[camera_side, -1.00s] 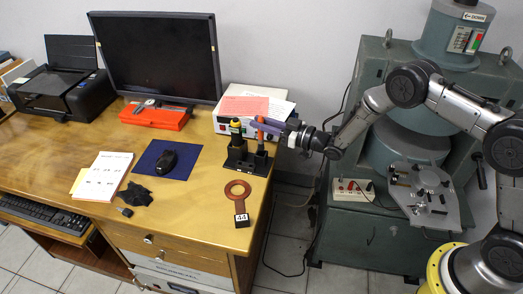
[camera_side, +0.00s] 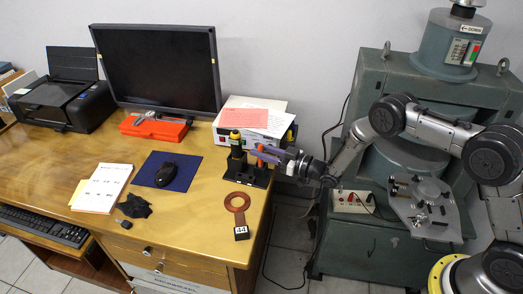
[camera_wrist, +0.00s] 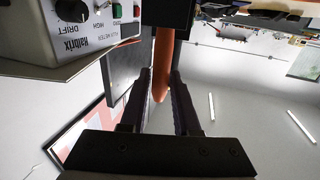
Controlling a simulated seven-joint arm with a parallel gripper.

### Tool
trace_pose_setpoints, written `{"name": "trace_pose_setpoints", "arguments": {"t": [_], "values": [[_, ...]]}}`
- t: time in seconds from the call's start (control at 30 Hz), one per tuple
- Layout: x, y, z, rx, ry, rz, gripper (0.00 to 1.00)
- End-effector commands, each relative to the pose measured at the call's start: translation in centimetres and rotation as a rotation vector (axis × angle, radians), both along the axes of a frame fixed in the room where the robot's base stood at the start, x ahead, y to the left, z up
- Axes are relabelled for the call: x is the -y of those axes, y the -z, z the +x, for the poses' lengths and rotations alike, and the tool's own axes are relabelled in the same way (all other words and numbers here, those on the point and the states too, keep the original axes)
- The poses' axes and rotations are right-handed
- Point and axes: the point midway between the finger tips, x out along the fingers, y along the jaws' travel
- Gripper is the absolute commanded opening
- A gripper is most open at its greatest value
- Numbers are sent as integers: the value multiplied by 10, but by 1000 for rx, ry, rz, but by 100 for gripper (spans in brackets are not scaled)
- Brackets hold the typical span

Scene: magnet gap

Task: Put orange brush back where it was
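The orange brush (camera_wrist: 163,65) is upright between my two fingers in the wrist view, held by my gripper (camera_wrist: 162,75). In the side view, a small part of the orange brush (camera_side: 260,148) shows beside my purple fingers (camera_side: 272,154). It is at the right-hand post of the black stand (camera_side: 240,174). My gripper comes in from the right, just above that post. The brush's lower end is hidden, so I cannot tell if it is seated. The stand's left post has a yellow top (camera_side: 235,134).
A meter box (camera_side: 285,131) with papers on top stands behind the stand; it shows close at upper left in the wrist view (camera_wrist: 60,50). A mouse on a blue mat (camera_side: 187,177) is left.

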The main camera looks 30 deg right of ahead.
Motion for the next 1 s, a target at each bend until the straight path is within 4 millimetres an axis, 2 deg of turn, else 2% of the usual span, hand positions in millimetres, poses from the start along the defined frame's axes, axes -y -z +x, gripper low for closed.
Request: {"name": "trace_pose_setpoints", "arguments": {"t": [0.03, 0.1, 0.47, 0.67, 1.0], "values": [[0, 0, 0, 0, 0, 0, 41], [0, 0, 0, 0, 0, 0, 52], [0, -5, 0, 0, 0, 0, 52], [16, -4, -26, -3, 3, 2, 52], [50, -4, -84, -2, 4, 1, 52]]}}
